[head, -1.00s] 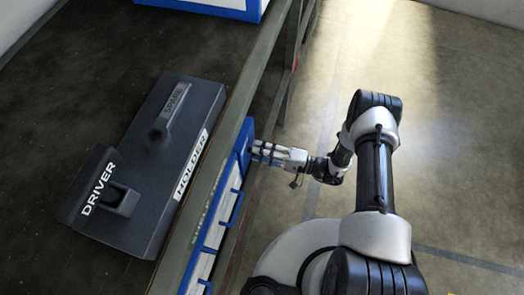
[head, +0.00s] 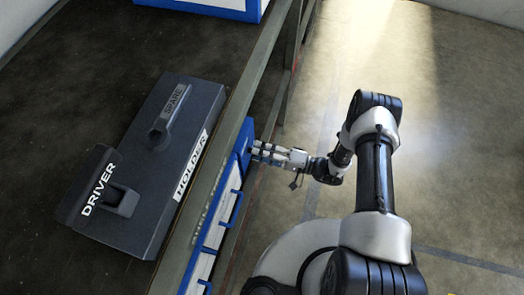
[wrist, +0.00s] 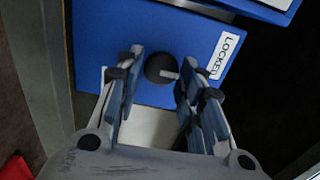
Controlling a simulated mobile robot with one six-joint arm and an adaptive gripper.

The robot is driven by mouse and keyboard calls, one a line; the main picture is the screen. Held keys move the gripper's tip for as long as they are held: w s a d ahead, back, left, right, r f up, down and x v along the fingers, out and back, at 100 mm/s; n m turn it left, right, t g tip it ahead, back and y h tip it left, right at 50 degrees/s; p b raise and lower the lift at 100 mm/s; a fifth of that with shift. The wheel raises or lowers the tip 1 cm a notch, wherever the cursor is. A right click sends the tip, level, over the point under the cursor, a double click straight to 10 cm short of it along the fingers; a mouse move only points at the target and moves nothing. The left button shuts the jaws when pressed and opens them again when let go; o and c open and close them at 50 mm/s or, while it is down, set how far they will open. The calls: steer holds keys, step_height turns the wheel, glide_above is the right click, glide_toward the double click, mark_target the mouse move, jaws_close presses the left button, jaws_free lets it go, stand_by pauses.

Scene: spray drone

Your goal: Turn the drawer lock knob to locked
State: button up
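The lock knob (wrist: 158,68) is a dark round knob on a blue panel (wrist: 190,20) in the wrist view. Its pale pointer mark points right, towards the right finger. A white LOCKED label (wrist: 225,54) sits to the upper right of the knob. My gripper (wrist: 161,62) is open, with one finger on each side of the knob; a gap shows on both sides. In the head view my gripper (head: 256,152) is at the blue front of the drawer unit (head: 243,150), and the knob is hidden there.
A dark holder (head: 150,215) with a driver (head: 100,185) and a spare slot (head: 170,115) lies on the bench, beyond its edge rail (head: 225,165). Blue drawer handles (head: 237,207) stick out near my gripper. The floor on the right is clear.

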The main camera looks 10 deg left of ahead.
steer(key=shift+o, duration=1.3)
steer(key=shift+d, duration=0.1)
steer(key=d, duration=1.1)
steer(key=shift+s+d, duration=0.4)
steer(key=shift+s, duration=0.05)
